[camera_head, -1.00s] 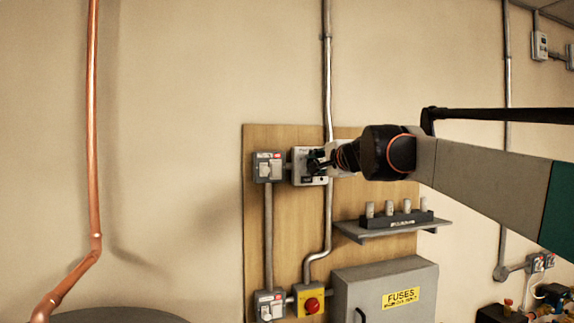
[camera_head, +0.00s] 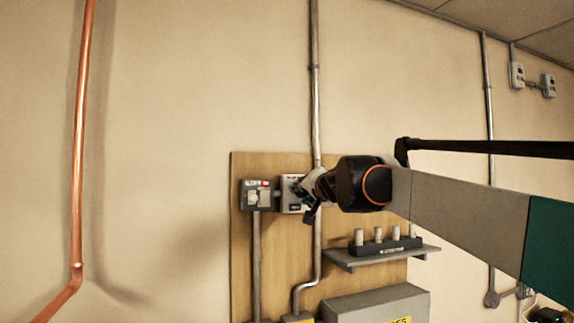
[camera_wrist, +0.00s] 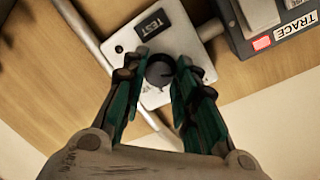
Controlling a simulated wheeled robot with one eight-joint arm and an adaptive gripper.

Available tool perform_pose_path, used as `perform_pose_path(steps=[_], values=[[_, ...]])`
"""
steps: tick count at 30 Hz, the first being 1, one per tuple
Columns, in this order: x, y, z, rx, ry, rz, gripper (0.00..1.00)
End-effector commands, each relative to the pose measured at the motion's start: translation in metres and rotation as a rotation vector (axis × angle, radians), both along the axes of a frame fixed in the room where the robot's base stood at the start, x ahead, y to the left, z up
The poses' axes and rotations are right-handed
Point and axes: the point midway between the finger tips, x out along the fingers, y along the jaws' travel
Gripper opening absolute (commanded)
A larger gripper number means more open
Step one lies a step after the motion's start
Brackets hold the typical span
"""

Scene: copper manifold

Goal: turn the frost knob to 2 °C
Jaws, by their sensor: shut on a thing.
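The frost knob (camera_wrist: 159,73) is a small round dark knob on a pale box (camera_wrist: 179,28). The box also shows in the head view (camera_head: 288,190), high on the wooden board and partly hidden by my gripper. My gripper (camera_wrist: 163,62) is shut on the knob, with one green-and-black finger on each side of it. In the head view my gripper (camera_head: 304,191) reaches the box from the right and hides the knob. The knob's scale and setting cannot be read.
A grey switch box (camera_head: 257,195), labelled TRACE in the wrist view (camera_wrist: 262,32), sits close beside the pale box. A metal conduit (camera_head: 315,90) runs behind my gripper. A shelf (camera_head: 375,257) with several white cylinders lies below my arm. A copper pipe (camera_head: 80,150) stands far left.

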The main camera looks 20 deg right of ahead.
Motion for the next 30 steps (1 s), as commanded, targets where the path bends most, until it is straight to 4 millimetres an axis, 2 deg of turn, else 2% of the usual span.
perform_pose_path(steps=[17,18,21,30], values=[[-0.0024,0.0019,-0.0021,-0.036,0.002,0.004,0.03],[-0.0024,0.0020,-0.0021,-0.036,0.002,0.004,0.29],[-0.0024,0.0020,-0.0019,-0.036,0.002,0.004,0.48],[-0.0025,0.0015,-0.0006,-0.035,0.001,0.001,0.48]])
